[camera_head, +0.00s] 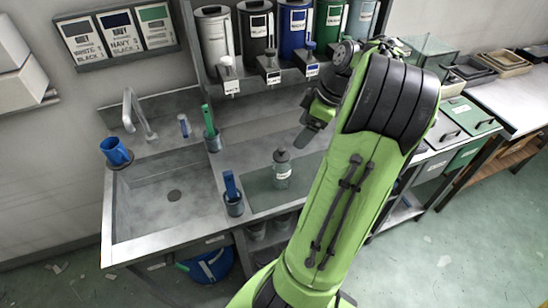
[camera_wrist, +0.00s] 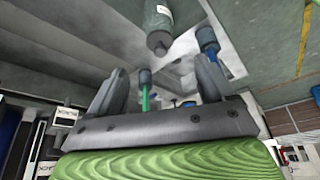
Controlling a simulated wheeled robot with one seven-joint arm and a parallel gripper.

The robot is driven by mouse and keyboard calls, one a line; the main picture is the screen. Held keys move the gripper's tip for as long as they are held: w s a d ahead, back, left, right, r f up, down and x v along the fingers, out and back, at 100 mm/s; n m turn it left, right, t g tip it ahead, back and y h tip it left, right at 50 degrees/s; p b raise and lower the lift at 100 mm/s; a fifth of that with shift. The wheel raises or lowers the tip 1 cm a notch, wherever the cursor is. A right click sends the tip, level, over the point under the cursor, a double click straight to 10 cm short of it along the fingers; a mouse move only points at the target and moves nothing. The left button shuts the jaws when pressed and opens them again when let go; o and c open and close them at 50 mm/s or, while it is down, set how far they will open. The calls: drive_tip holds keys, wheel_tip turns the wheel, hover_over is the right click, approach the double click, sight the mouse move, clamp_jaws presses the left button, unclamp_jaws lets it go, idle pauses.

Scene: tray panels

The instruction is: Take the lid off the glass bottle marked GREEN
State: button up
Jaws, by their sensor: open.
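A glass bottle (camera_head: 282,177) with a dark grey lid (camera_head: 281,155) stands upright on the counter, right of the sink. Its label is too small to read. In the wrist view the bottle (camera_wrist: 158,14) is at the top, with its lid (camera_wrist: 158,42) pointing down toward the picture's middle, beyond the fingertips. My gripper (camera_wrist: 160,80) is open and empty. In the head view my gripper (camera_head: 310,135) is up and to the right of the bottle, apart from it, and partly hidden by my green arm.
A cup with a blue-handled tool (camera_head: 233,203) stands left of the bottle, and a cup with a green-handled tool (camera_head: 211,138) behind it. Labelled canisters (camera_head: 293,35) line the back shelf, with dispensers below. The sink (camera_head: 170,215) lies left.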

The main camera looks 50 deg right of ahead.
sight(285, 152)
drive_tip(key=b+x, duration=0.2)
drive_tip(key=x, duration=0.9)
drive_tip(key=shift+w, duration=0.2)
drive_tip(key=shift+s, duration=0.1)
